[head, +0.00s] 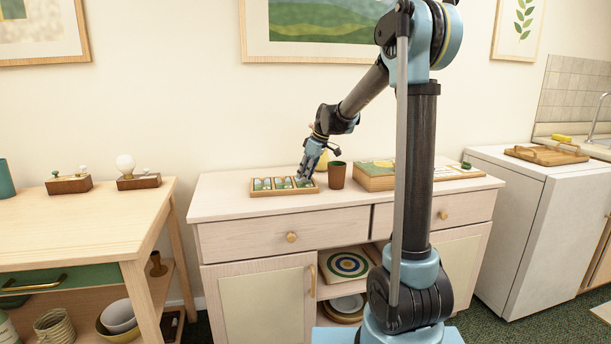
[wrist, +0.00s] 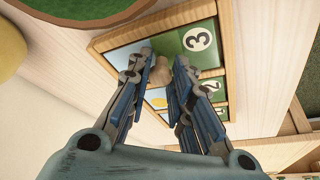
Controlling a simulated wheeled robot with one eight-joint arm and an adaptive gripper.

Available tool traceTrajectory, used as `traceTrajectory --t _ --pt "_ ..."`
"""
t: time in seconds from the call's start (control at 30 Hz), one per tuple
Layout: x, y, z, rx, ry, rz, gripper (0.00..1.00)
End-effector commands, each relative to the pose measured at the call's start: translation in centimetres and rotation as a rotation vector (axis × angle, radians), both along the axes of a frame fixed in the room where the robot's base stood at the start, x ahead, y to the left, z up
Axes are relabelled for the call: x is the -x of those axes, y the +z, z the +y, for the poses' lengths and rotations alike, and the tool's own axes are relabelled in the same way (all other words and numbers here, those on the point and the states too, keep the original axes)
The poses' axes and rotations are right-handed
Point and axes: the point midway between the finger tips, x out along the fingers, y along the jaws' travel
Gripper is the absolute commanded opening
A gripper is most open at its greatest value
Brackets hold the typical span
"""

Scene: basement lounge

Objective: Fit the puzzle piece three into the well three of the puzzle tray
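The puzzle tray (head: 258,193) lies on the pale cabinet top, a wooden frame with several picture tiles in a row. In the wrist view its wooden rim (wrist: 221,20) shows at an angle. A green and light-blue tile with a white disc marked 3, puzzle piece three (wrist: 200,38), lies at the tray's end. I cannot tell if it sits fully down in its well. My gripper (wrist: 165,58) is over this tile with its fingers apart, and a tan knob (wrist: 161,75) shows between them. Whether they touch it is unclear. In the head view my gripper (head: 305,179) is at the tray's right end.
A brown cup (head: 336,175) stands just right of the tray. A wooden box (head: 374,180) with a green top is further right. The cabinet top (head: 222,205) is clear left of the tray. A wooden table (head: 80,215) stands to the left.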

Motion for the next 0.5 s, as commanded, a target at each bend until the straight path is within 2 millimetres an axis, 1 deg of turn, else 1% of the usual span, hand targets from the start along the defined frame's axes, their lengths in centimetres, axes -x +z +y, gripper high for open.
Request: traceTrajectory --t 0.03,0.07,0.1,0.37,0.5 --pt "0.0 0.01 0.0 0.0 0.0 0.0 0.31" --pt "0.0 0.01 0.0 0.0 0.0 0.0 0.38" --pt "0.0 0.01 0.0 0.0 0.0 0.0 0.4" --pt "0.0 0.04 0.01 0.0 0.0 0.0 0.4" --pt "0.05 0.5 -0.12 0.0 0.0 0.0 0.4"
